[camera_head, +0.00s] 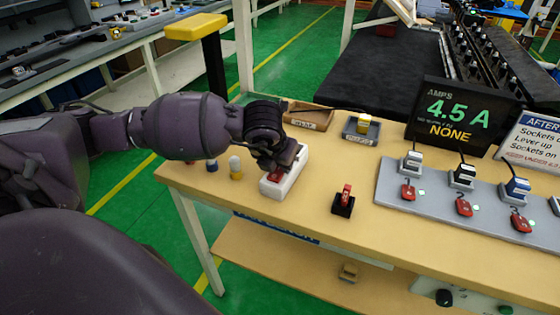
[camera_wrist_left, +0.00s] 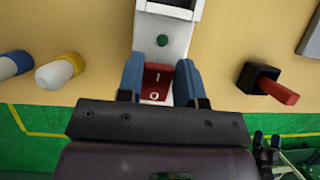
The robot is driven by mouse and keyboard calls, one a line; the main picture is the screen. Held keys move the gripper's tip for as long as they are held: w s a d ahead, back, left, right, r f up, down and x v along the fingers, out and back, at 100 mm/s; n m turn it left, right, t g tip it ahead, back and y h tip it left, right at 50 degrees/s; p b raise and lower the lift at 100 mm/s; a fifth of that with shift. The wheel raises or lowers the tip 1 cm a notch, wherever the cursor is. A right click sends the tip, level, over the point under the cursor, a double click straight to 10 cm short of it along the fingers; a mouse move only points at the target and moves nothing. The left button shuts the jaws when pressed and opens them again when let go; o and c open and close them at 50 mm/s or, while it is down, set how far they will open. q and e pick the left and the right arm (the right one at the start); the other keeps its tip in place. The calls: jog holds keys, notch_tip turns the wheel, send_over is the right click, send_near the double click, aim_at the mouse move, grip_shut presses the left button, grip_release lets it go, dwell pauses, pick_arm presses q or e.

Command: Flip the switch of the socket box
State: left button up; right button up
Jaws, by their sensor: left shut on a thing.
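The white socket box (camera_head: 293,175) stands near the table's front edge, left of middle. It also shows in the left wrist view (camera_wrist_left: 163,33), with a small green round spot on top. Its red rocker switch (camera_wrist_left: 157,82) bears the marks I and O. My left gripper (camera_head: 281,163) is over the near end of the box. The head view hides part of the switch behind the gripper. My right gripper is not in view.
A black block with a red lever (camera_head: 345,200) stands right of the box. A grey panel (camera_head: 390,190) holds plugs and red switches. A display (camera_head: 458,115) reads 4.5 A, NONE. Small trays lie behind.

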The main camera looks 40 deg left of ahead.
aim_at(271, 184)
pick_arm(q)
jog(key=o, duration=0.9)
jog(key=shift+o, duration=0.2)
jog(key=p+v, duration=0.1)
jog(key=v, duration=0.9)
jog(key=shift+r, duration=0.4)
jog(key=shift+s, duration=0.1)
